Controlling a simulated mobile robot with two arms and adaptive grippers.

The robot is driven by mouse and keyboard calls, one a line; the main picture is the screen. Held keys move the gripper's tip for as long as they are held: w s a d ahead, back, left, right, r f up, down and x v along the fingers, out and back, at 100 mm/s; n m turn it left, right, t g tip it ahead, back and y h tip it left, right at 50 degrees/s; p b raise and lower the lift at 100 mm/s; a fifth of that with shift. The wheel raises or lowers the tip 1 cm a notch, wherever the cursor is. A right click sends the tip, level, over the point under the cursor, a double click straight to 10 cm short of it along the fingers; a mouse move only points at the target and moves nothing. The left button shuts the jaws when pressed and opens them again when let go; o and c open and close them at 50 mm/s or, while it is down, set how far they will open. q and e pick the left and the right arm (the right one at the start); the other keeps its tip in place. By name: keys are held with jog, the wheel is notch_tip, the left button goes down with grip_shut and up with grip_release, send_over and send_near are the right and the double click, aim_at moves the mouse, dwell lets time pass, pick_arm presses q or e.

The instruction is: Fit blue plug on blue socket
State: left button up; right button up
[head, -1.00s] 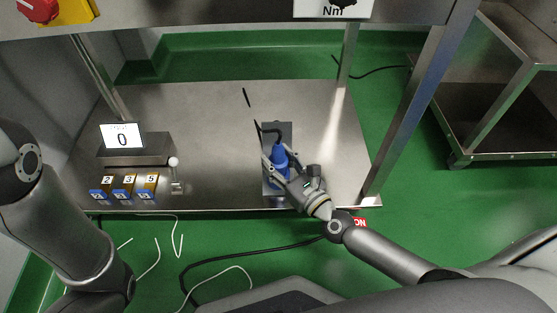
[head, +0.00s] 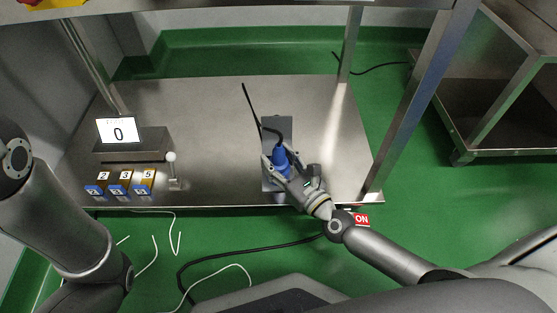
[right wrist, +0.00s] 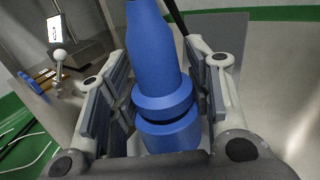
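The blue plug (head: 281,158) stands over a grey plate near the front of the steel table, with a black cable at its far end. In the right wrist view the blue plug (right wrist: 153,60) tapers upward above a ringed blue part (right wrist: 170,135); whether that lower part is the plug or the blue socket is unclear. My right gripper (head: 283,164) has one finger on each side of the blue body. The fingers (right wrist: 160,85) lie close to it; contact is unclear. My left arm is at the left edge of the head view, and its gripper is out of view.
The grey plate (head: 283,125) lies under the plug. A display reading 0 (head: 118,131), a small lever (head: 171,158) and several numbered blue and yellow blocks (head: 122,183) stand at the table's left. Steel posts frame the table (head: 215,110), whose middle is clear.

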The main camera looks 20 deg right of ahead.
jog(key=o, duration=0.3)
jog(key=shift+f, duration=0.15)
jog(key=shift+o, duration=0.2)
jog(key=shift+s, duration=0.2)
jog(key=v, duration=1.1)
jog(key=shift+s, duration=0.3)
jog(key=shift+d, duration=0.2)
